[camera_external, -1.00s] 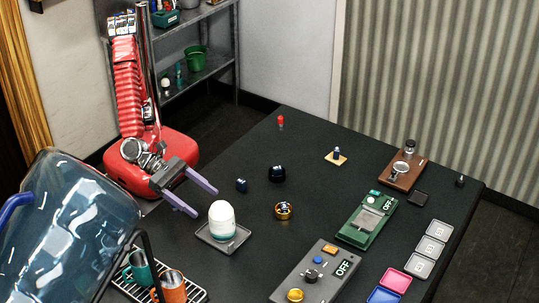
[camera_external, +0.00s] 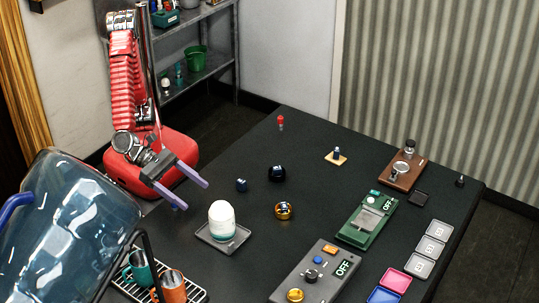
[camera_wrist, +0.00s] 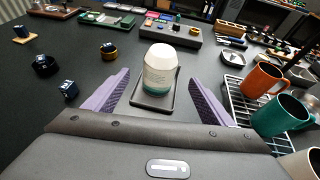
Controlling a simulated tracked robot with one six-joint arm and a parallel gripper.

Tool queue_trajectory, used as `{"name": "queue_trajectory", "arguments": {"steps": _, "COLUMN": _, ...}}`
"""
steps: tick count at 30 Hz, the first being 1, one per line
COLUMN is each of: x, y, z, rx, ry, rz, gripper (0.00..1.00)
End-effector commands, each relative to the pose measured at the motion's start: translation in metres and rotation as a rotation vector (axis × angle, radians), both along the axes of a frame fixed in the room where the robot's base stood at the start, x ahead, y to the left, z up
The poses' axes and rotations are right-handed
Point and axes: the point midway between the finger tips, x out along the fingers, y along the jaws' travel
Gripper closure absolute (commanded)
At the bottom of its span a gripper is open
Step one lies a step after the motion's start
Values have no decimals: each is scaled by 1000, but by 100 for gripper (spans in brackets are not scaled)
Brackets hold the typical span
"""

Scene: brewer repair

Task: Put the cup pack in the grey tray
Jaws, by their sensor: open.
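The cup pack (camera_external: 221,215), a white rounded stack with a teal band near its base, stands upright on the grey tray (camera_external: 209,240). In the wrist view the cup pack (camera_wrist: 159,68) also stands on the grey tray (camera_wrist: 151,102), inside its low rim. My gripper (camera_external: 196,197) is open and empty, with its purple fingers apart. It is to the left of the pack in the external view, with a clear gap between the fingertips and the pack. In the wrist view the pack appears between the two fingers, beyond them.
A wire rack (camera_wrist: 244,112) with an orange mug (camera_wrist: 262,80) and a teal mug (camera_wrist: 283,114) stands beside the tray. A large blue water bottle (camera_external: 70,225) fills the lower left. A dark blue cube (camera_external: 241,185) and a brass ring (camera_external: 284,211) are nearby.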

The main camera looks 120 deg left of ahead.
Motion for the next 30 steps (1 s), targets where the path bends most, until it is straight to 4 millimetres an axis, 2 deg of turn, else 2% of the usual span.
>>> {"name": "queue_trajectory", "arguments": {"steps": 2, "x": 0, "y": 7, "z": 2, "rx": -21, "ry": 2, "rz": 25, "gripper": 24}}
{"name": "queue_trajectory", "arguments": {"steps": 5, "x": 0, "y": 29, "z": 6, "rx": -87, "ry": 9, "rz": 105, "gripper": 24}}
{"name": "queue_trajectory", "arguments": {"steps": 11, "x": -13, "y": 108, "z": 14, "rx": -353, "ry": 27, "rz": 413, "gripper": 24}}
{"name": "queue_trajectory", "arguments": {"steps": 15, "x": -35, "y": 161, "z": 17, "rx": -584, "ry": 27, "rz": 664, "gripper": 24}}
{"name": "queue_trajectory", "arguments": {"steps": 18, "x": -54, "y": 192, "z": 16, "rx": -750, "ry": 19, "rz": 838, "gripper": 24}}
{"name": "queue_trajectory", "arguments": {"steps": 24, "x": -97, "y": 234, "z": 13, "rx": -1090, "ry": -13, "rz": 1169, "gripper": 24}}
{"name": "queue_trajectory", "arguments": {"steps": 30, "x": -139, "y": 252, "z": 10, "rx": -1440, "ry": -56, "rz": 1480, "gripper": 24}}
